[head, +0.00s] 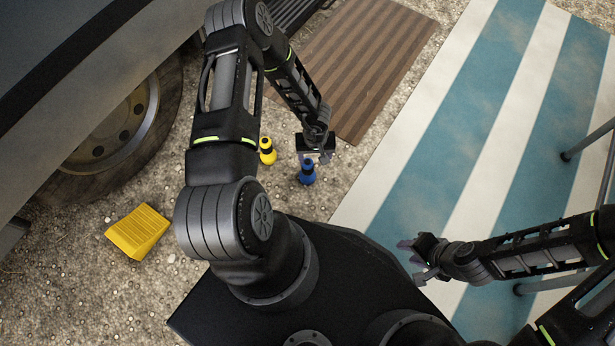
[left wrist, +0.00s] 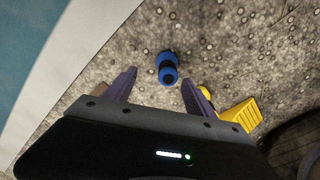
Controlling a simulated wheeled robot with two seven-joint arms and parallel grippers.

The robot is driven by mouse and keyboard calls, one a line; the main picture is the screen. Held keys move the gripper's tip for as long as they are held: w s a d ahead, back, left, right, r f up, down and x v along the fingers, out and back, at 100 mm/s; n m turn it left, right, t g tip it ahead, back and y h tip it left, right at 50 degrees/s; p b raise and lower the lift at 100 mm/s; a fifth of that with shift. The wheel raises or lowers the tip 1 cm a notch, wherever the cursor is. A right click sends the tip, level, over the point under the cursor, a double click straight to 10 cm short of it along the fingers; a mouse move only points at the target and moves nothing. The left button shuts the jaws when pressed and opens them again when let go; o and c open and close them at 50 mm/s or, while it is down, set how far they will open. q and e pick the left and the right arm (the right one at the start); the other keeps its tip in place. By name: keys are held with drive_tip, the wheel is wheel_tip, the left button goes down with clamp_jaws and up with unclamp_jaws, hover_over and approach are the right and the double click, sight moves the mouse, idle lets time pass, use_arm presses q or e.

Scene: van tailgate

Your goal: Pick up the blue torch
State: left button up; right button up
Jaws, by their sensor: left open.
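The blue torch (head: 307,173) stands on the gravel in the head view, with a dark band around its middle. In the left wrist view the blue torch (left wrist: 168,67) shows ahead of and between my two purple fingers. My left gripper (head: 316,158) is open and empty, just above the torch in the head picture. In the left wrist view my left gripper (left wrist: 160,90) has its fingers spread wide, with nothing between them touching the torch. My right gripper (head: 413,262) looks open and empty over the striped mat's edge.
A yellow torch (head: 267,151) stands close to the left of the blue one. A yellow wheel chock (head: 138,231) lies near the van's wheel (head: 115,130). A brown striped mat (head: 352,62) and a blue-and-white mat (head: 475,125) lie beyond. Metal legs (head: 588,142) stand at the right.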

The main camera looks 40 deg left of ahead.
sight(308, 162)
use_arm(q)
drive_tip(key=shift+n, duration=0.5)
drive_tip(key=a+f, duration=0.1)
drive_tip(key=f+b, duration=0.1)
drive_tip(key=f, duration=0.1)
drive_tip(key=a+f+b, duration=0.1)
drive_tip(key=f, duration=0.1)
drive_tip(key=shift+w+a+f, duration=0.25)
drive_tip(key=shift+w+a, duration=0.05)
drive_tip(key=shift+a+f+g, duration=0.2)
drive_tip(key=shift+g, duration=0.1)
drive_tip(key=shift+r, duration=0.1)
use_arm(e)
wheel_tip(308, 162, down, 4)
drive_tip(key=shift+w+d+f, duration=0.15)
drive_tip(key=shift+f, duration=0.05)
use_arm(q)
drive_tip(key=shift+f+b, duration=0.7)
drive_tip(key=shift+f, duration=0.6)
use_arm(e)
drive_tip(key=shift+w+f, duration=0.1)
drive_tip(key=shift+f, duration=0.55)
